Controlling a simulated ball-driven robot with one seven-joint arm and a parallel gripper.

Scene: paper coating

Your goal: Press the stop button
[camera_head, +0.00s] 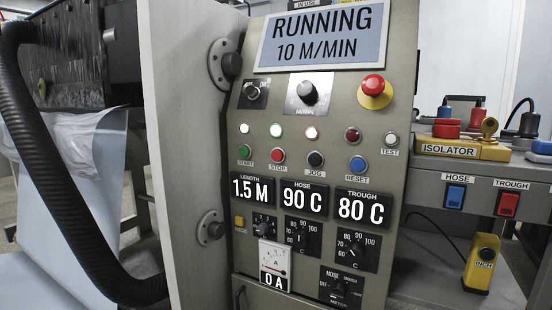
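The stop button (278,155) is a small red round push button on the upright grey control panel (330,120). The label STOP is under it. It sits between the green start button (245,152) and the black jog button (316,159). The display (322,37) reads RUNNING, 10 M/MIN. A larger red mushroom button (374,86) on a yellow base is at the upper right of the panel. My gripper is not in view, and nothing covers the stop button.
A grey open door (180,130) stands left of the panel, with a thick black hose (60,180) further left. At right, a grey bench holds a yellow isolator box (462,148), hose and trough switches, and a yellow inch control (482,262). The space before the panel looks clear.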

